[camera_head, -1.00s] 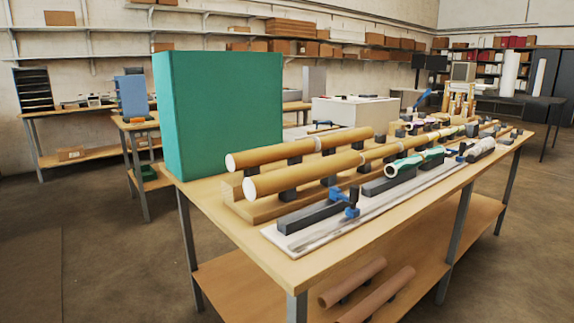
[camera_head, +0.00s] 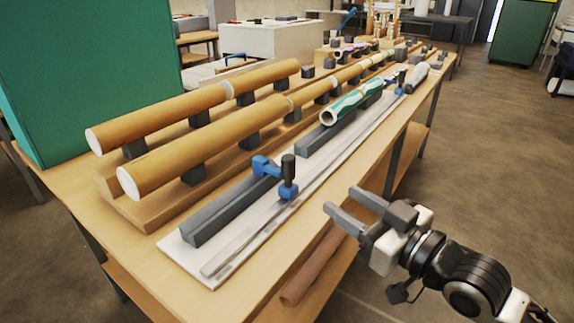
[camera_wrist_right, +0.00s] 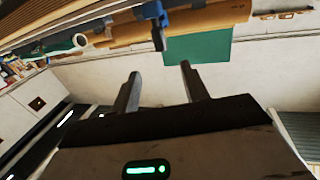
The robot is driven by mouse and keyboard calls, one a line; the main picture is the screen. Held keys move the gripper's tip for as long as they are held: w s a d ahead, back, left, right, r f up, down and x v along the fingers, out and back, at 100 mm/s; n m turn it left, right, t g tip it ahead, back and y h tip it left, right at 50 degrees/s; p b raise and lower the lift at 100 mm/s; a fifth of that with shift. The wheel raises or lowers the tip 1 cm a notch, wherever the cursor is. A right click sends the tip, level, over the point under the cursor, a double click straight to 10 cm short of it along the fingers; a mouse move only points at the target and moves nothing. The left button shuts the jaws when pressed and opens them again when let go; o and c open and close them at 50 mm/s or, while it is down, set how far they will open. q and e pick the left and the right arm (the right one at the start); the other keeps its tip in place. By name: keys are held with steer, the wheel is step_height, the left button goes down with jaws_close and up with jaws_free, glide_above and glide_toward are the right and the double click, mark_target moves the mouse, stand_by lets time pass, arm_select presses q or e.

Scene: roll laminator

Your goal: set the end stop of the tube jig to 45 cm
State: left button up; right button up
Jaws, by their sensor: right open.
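The tube jig is a long pale board (camera_head: 185,257) along the front edge of the bench, with dark grey blocks (camera_head: 222,213) and a metal scale strip (camera_head: 240,248). The blue end stop (camera_head: 288,190) with a black knob (camera_head: 288,167) stands on it near its near end. In the right wrist view the blue stop (camera_wrist_right: 152,12) shows at the top, beyond the fingers. A tube with a green pattern (camera_head: 348,103) lies farther along the jig. My right gripper (camera_head: 338,206) is open and empty, apart from the stop, to its right and past the bench edge. My left gripper is out of view.
Long brown tubes (camera_head: 190,160) rest on a wooden rack (camera_head: 140,210) behind the jig. A tall green panel (camera_head: 90,70) stands at the left. A brown tube (camera_head: 312,268) lies on the lower shelf. Open floor (camera_head: 500,180) is at the right.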

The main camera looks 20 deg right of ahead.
mark_target(293, 169)
steer(key=p+x, duration=0.1)
steer(key=x, duration=1.4)
steer(key=shift+p, duration=0.35)
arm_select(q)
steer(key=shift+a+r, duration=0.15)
